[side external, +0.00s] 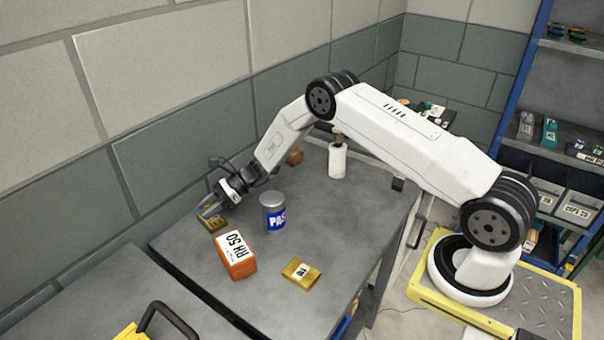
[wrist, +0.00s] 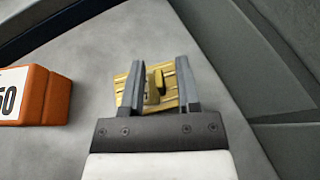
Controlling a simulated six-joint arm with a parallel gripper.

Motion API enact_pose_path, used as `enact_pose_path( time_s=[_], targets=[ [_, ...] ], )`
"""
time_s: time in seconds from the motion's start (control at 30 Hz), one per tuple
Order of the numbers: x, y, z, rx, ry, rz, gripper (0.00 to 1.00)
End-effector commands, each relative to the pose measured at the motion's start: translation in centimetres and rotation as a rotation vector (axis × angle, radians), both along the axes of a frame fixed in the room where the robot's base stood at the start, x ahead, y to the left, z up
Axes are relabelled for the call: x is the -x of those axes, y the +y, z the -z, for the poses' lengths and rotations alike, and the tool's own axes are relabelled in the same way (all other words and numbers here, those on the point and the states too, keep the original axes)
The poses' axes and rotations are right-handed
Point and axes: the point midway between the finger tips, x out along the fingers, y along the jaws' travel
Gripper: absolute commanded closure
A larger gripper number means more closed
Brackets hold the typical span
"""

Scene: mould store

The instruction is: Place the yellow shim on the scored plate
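The scored plate (wrist: 127,82) is a brass-coloured slab with grooves. In the wrist view it lies beneath and between my fingers, and they cover part of it. It also shows below my gripper in the side view (side external: 212,223). The small yellow shim (wrist: 158,80) appears over the plate, between my fingers. It seems to rest on the plate, though contact is hard to tell. My gripper (wrist: 162,88) is open, with a gap between the right finger and the shim. In the side view my gripper (side external: 211,206) is low over the plate, and the shim cannot be made out.
An orange box (side external: 236,256) stands close to the plate, also in the wrist view (wrist: 40,95). A grey can with a blue label (side external: 272,212) stands nearby. A labelled brass block (side external: 301,272) lies towards the front. A white bottle (side external: 337,160) and brown block (side external: 295,157) stand behind.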

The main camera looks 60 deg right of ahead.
Motion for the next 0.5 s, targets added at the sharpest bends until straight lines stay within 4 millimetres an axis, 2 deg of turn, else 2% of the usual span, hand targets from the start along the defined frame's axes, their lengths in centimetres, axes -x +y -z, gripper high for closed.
enact_pose_path(
  time_s=[0.3, 0.5],
  targets=[
    [0.0, 0.0, -0.4, 0.0, -0.001, 0.0, 0.59],
    [0.6, -1.5, -1.0, -0.001, 0.0, 0.002, 0.59]
  ],
)
